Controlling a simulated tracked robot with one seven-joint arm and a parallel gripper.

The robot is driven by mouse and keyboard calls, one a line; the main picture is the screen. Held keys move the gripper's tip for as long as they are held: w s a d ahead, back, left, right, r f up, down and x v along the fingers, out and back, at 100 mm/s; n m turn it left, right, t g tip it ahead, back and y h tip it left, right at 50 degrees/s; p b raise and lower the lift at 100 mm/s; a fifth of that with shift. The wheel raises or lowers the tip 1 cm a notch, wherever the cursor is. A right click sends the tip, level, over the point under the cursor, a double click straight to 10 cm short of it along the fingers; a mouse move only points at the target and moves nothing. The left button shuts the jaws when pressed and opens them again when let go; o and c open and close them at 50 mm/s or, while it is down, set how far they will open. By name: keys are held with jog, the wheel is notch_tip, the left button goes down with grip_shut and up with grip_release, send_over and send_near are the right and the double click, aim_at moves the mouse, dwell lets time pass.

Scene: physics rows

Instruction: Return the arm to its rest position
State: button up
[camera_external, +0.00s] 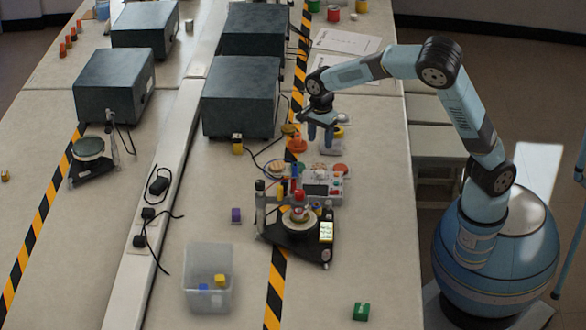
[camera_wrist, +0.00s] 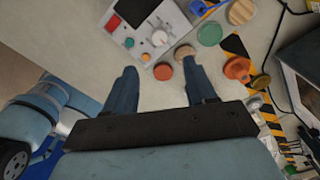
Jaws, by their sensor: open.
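My arm reaches from its blue base at the right over the long bench, bent high at the elbow. My gripper (camera_external: 320,139) points down above the bench, behind the instrument with a small screen. Its two blue fingers are apart and nothing shows between them. In the wrist view my gripper (camera_wrist: 160,72) also stands open and empty. Beyond its fingertips lie the grey instrument (camera_wrist: 144,28) and several round coloured pieces, such as a red disc (camera_wrist: 163,71). I cannot tell the exact height of the fingers above these pieces.
A black stand (camera_external: 292,232) holding small items is in front of the instrument. A clear bin (camera_external: 208,279) with small blocks is at the front left, and a green block (camera_external: 361,312) at the front right. A dark box (camera_external: 240,97) stands left of my gripper. Bare bench lies right.

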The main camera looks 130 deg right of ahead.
jog(key=shift+r, duration=0.45)
dwell(0.3)
jog(key=w+a+r+n+t+y, duration=0.1)
jog(key=w+a+r+n, duration=0.15)
jog(key=a+n, duration=0.45)
jog(key=w+a+r+n+t, duration=0.1)
jog(key=a+r+n, duration=0.3)
jog(key=a, duration=0.7)
jog(key=w+a+r+n+t+y, duration=0.1)
jog(key=a+r+n, duration=0.35)
jog(key=a, duration=0.45)
jog(key=s+a+r+n+t+h, duration=0.1)
jog(key=s+a+r+n, duration=0.1)
jog(key=s+a+n, duration=0.4)
jog(key=s+a+r+n+t+h, duration=0.1)
jog(key=s+a+n, duration=0.5)
jog(key=a+n, duration=0.6)
jog(key=a+r, duration=0.1)
jog(key=a, duration=0.2)
jog(key=shift+r+t, duration=0.3)
